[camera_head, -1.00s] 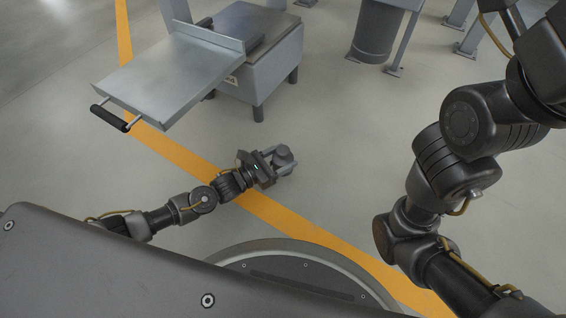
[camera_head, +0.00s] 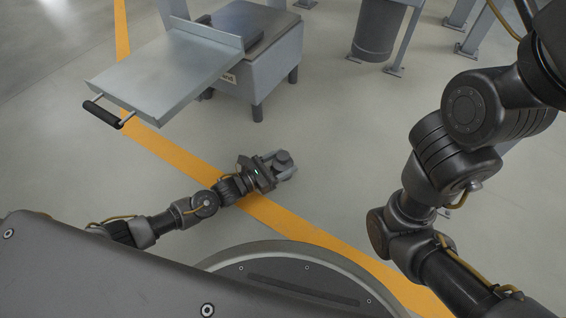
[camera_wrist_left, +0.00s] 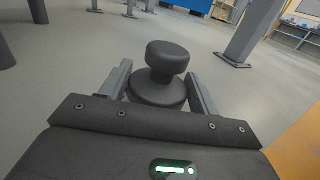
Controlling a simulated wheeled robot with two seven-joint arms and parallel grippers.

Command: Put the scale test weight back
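The scale test weight (camera_wrist_left: 168,75) is a dark grey knobbed cylinder. In the left wrist view it stands between the two fingers of my left gripper (camera_wrist_left: 160,92), which appear closed against its wide lower body. In the head view my left gripper (camera_head: 276,167) holds the weight (camera_head: 284,158) out in front of my base, over the floor beside the orange line. What lies directly under the weight is hidden. My right arm enters at the right of the head view; its gripper is out of the picture.
A dark cylinder (camera_head: 376,30) and grey legs stand at the back. Open floor lies between.

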